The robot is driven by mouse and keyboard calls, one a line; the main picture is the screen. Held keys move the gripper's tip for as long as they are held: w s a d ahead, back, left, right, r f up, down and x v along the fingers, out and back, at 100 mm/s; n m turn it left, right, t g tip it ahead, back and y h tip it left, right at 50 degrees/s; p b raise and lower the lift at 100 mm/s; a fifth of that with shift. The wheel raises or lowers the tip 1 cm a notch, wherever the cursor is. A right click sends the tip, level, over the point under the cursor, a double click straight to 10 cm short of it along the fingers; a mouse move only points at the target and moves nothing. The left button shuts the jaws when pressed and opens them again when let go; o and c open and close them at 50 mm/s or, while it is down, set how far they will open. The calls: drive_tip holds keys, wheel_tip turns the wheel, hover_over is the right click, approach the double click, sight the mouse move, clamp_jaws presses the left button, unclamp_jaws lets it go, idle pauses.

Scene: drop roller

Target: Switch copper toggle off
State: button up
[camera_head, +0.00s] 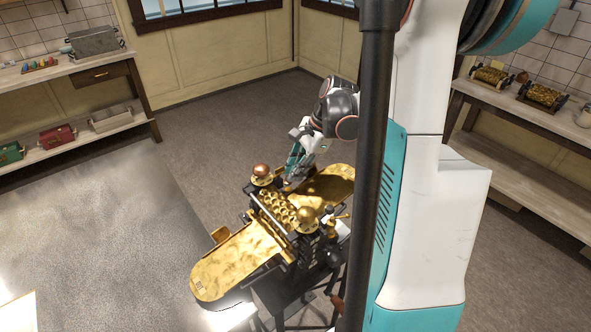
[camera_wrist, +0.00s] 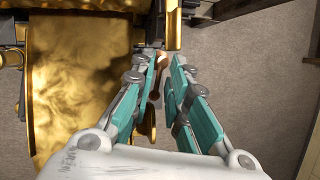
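A brass drop roller machine (camera_head: 236,262) stands on a dark frame in the middle of the head view, with a row of gold rollers and shiny trays. A copper-coloured round knob (camera_head: 262,170) sits on its far left side; I cannot tell if it is the toggle. My gripper (camera_head: 297,163) is beside the machine's far side. In the wrist view my gripper (camera_wrist: 165,57) has its teal fingers apart with a narrow gap. A small copper-brown part (camera_wrist: 157,66) shows between them, mostly hidden, and a bronze disc lies lower, behind the left finger. No grip is visible.
A brass sheet (camera_wrist: 75,100) fills the left of the wrist view, close to my left finger. Shelves with boxes (camera_head: 94,40) stand at the left, and a bench with brass rollers (camera_head: 541,95) at the right.

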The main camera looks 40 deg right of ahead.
clamp_jaws()
drive_tip(key=shift+w+d+n+g+y+b, duration=0.15)
drive_tip(key=shift+n+g, duration=0.1)
drive_tip(key=shift+n, duration=0.45)
drive_tip(key=shift+w+a+n+g+y+b, duration=0.15)
drive_tip(key=shift+n+g, duration=0.1)
drive_tip(key=shift+n, duration=0.45)
drive_tip(key=shift+d, duration=0.1)
drive_tip(key=shift+c, duration=0.4)
unclamp_jaws()
drive_tip(key=shift+o, duration=0.4)
drive_tip(key=shift+d, duration=0.15)
drive_tip(key=v, duration=1.2)
